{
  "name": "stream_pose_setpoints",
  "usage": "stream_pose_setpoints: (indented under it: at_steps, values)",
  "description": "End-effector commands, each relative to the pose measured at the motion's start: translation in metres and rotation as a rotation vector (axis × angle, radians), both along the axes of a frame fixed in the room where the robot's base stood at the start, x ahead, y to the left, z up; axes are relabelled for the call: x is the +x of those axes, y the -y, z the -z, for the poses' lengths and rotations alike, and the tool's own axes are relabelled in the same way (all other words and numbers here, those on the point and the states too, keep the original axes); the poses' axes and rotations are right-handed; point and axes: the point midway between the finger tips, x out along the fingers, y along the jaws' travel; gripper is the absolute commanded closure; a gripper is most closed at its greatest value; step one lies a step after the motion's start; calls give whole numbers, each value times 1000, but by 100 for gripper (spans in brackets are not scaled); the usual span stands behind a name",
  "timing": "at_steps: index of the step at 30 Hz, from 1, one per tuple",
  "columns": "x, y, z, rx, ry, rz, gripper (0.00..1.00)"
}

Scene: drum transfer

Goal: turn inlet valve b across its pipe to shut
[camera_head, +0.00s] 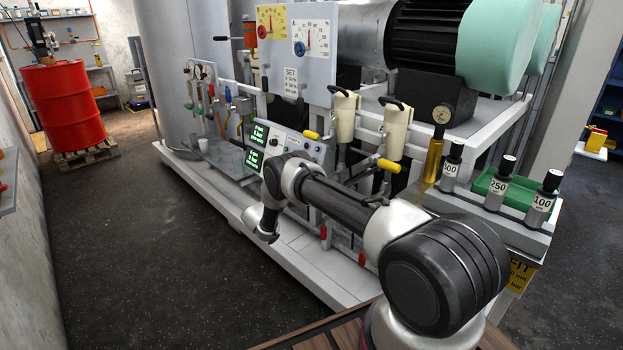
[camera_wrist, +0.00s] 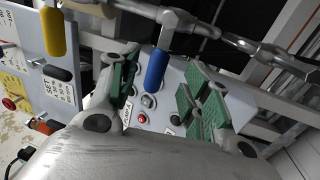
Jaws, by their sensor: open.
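In the wrist view a blue valve handle (camera_wrist: 156,70) hangs from a metal pipe (camera_wrist: 215,32), pointing roughly across it in the picture. My gripper (camera_wrist: 163,82) is open, its green-padded fingers on either side of the blue handle in the picture. No contact shows, and I cannot tell the depth between them. A yellow handle (camera_wrist: 53,32) is left of the fingers. In the head view, two yellow handles show, one on the left (camera_head: 311,135) and one on the right (camera_head: 388,165). The blue handle and my fingertips are not visible there. No label marks valve b.
A panel with green displays and buttons (camera_head: 299,143) lies close behind the pipes; its red button (camera_wrist: 142,118) shows between my fingers. Pale filter housings (camera_head: 345,117) and white frame rails stand close by. Open dark floor (camera_head: 150,260) lies left of the skid.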

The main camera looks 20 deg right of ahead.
Motion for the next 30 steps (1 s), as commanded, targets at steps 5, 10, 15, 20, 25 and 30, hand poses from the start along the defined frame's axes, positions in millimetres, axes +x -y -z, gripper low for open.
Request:
stream_pose_setpoints:
  at_steps: [5, 10, 15, 20, 25, 30]
  values:
    - [-10, -27, 6, 0, 1, -1, 52]
    - [-13, -37, 8, 0, 0, 0, 52]
    - [-14, -37, 8, 0, 0, 1, 52]
    - [-14, -37, 8, 0, 0, 1, 52]
    - [-14, -37, 8, -7, -19, 4, 52]
    - [-26, -24, 37, 27, -241, 78, 52]
